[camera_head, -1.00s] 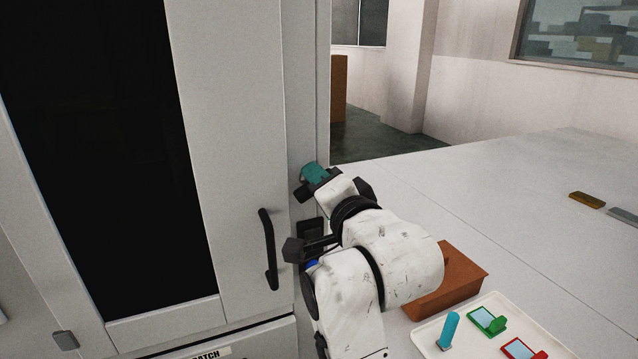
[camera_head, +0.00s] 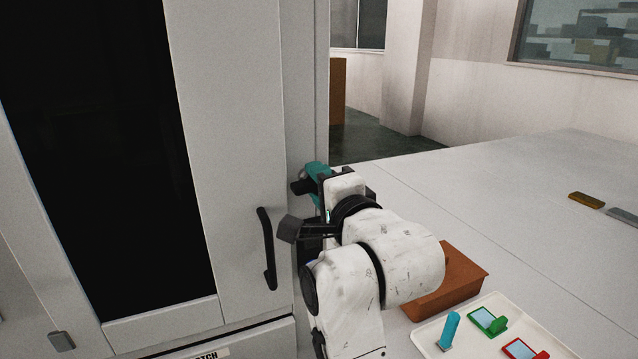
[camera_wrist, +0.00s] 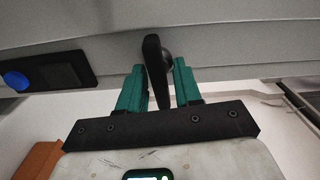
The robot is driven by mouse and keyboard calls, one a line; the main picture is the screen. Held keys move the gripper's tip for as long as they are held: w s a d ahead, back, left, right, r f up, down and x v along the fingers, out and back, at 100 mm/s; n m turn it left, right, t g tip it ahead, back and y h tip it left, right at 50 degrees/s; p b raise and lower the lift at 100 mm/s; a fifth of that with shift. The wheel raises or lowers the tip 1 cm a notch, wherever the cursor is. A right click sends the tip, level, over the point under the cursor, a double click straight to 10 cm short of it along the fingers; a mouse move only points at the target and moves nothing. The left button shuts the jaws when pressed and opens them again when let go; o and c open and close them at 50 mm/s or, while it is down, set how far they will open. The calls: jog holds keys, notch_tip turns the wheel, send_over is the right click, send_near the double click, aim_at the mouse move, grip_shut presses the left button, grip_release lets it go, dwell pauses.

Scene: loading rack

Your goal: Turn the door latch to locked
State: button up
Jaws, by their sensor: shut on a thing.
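The door latch (camera_wrist: 156,72) is a dark lever on a round pivot on the grey door frame. In the wrist view it lies between the teal fingers of my gripper (camera_wrist: 160,80), tilted slightly relative to them. My gripper is shut on it. In the head view my gripper (camera_head: 315,178) is at the frame's right edge, and its body hides most of the latch. The cabinet door (camera_head: 232,130) is pale grey with a dark window and looks closed.
A black door handle (camera_head: 267,250) stands left of my wrist. A dark panel with a blue button (camera_wrist: 15,80) is beside the latch. On the worktop at right are a brown box (camera_head: 460,280) and a white tray (camera_head: 480,343) with small coloured items. The worktop behind is mostly clear.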

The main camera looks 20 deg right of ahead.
jog(key=shift+f, duration=0.1)
jog(key=o, duration=0.7)
jog(key=s+b, duration=0.1)
jog(key=s, duration=0.9)
jog(key=shift+s, duration=0.4)
